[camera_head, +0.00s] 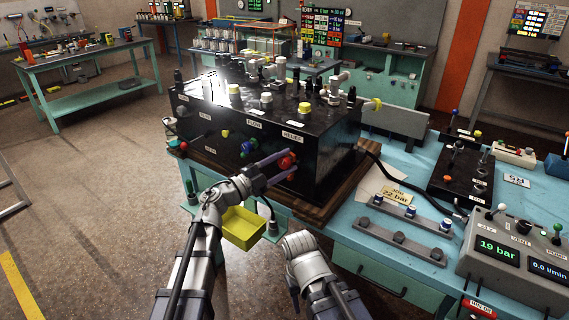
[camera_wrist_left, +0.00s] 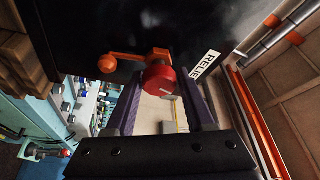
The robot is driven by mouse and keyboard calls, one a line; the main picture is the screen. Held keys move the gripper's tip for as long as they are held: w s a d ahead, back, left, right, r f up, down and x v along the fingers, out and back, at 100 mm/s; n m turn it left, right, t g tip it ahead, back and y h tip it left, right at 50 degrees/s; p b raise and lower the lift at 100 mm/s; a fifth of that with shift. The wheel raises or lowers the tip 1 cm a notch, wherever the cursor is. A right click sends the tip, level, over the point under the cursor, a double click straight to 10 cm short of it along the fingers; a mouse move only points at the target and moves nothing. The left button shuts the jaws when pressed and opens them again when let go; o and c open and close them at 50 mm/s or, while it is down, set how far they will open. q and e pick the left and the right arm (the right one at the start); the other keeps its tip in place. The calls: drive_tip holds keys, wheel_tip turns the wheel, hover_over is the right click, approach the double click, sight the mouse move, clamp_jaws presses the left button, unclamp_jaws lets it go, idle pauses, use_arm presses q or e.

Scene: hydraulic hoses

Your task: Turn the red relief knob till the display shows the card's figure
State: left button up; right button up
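The red relief knob (camera_wrist_left: 158,79) sits on the front of the black valve block (camera_head: 330,165), below the RELIEF label (camera_wrist_left: 204,65). An orange lever with a round end (camera_wrist_left: 108,63) is beside it. My left gripper (camera_head: 282,167) is at the knob. In the left wrist view its two purple fingers (camera_wrist_left: 160,85) stand on either side of the knob, apart, with narrow gaps showing. The green display (camera_head: 497,249) reads 19 bar. The card (camera_head: 396,193) reads 22 bar. My right arm shows at the bottom middle, but its gripper does not.
A yellow bin (camera_head: 243,228) is below the block, near my left arm. Blue and green knobs sit left of the red one. The blue bench (camera_head: 355,235) carries grey racks (camera_head: 399,239), a lever box (camera_head: 462,172) and a display box showing 0.0 l/min.

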use_arm(q)
drive_tip(key=o, duration=0.3)
drive_tip(key=b+v, duration=0.1)
drive_tip(key=v, duration=0.6)
drive_tip(key=shift+s+a, duration=0.2)
drive_tip(key=shift+a, duration=0.15)
drive_tip(key=shift+f, duration=0.1)
